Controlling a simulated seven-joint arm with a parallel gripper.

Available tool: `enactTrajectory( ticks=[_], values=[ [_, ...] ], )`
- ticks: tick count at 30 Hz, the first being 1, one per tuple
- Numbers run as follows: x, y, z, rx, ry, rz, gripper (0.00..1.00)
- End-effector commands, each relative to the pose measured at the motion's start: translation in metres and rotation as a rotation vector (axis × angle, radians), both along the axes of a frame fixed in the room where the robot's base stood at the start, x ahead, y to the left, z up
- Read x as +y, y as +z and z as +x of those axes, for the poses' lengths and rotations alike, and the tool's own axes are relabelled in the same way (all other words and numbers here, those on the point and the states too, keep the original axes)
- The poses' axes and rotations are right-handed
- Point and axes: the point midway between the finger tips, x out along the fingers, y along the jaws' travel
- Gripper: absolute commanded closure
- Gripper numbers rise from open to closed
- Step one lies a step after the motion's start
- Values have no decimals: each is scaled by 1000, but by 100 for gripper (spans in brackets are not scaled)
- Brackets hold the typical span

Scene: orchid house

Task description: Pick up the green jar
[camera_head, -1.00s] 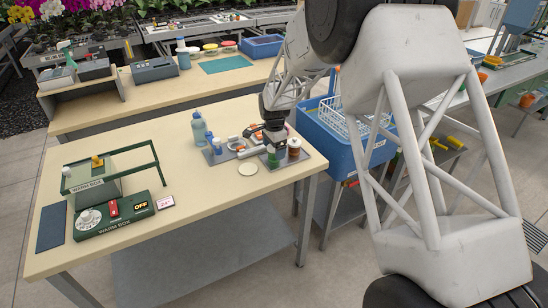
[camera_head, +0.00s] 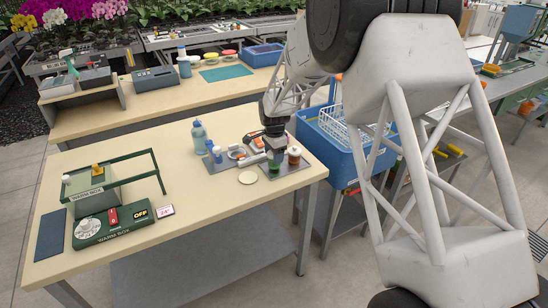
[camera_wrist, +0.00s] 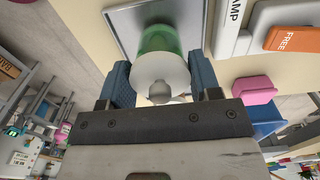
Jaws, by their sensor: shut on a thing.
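The green jar (camera_wrist: 160,40) has a white lid with a small grey knob. In the wrist view it stands between the two blue fingers of my gripper (camera_wrist: 159,75), which are shut on it. In the head view my gripper (camera_head: 275,152) reaches down over the jar (camera_head: 274,166), and only part of the green body shows. The jar is over the grey tray (camera_wrist: 120,20) at the right end of the table; I cannot tell whether its base touches the tray.
A brown jar with a white lid (camera_head: 294,156) stands close on the right. A blue bottle (camera_head: 199,137) and small items stand to the left. The warm box (camera_head: 112,216) is at the far left; the table's middle is clear.

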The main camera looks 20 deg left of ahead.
Motion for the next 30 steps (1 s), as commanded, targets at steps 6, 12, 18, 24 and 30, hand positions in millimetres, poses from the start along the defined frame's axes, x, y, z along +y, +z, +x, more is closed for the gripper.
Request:
enactTrajectory(
  ticks=[6, 12, 18, 24, 30],
  values=[
    [0, 28, 0, -3, 0, 1, 70],
    [-12, 28, -23, -1, 0, -1, 70],
    [-27, 31, -50, -1, 0, -1, 70],
    [-42, 33, -78, -1, 0, -1, 70],
    [-57, 37, -104, -1, 0, 0, 70]
  ],
)
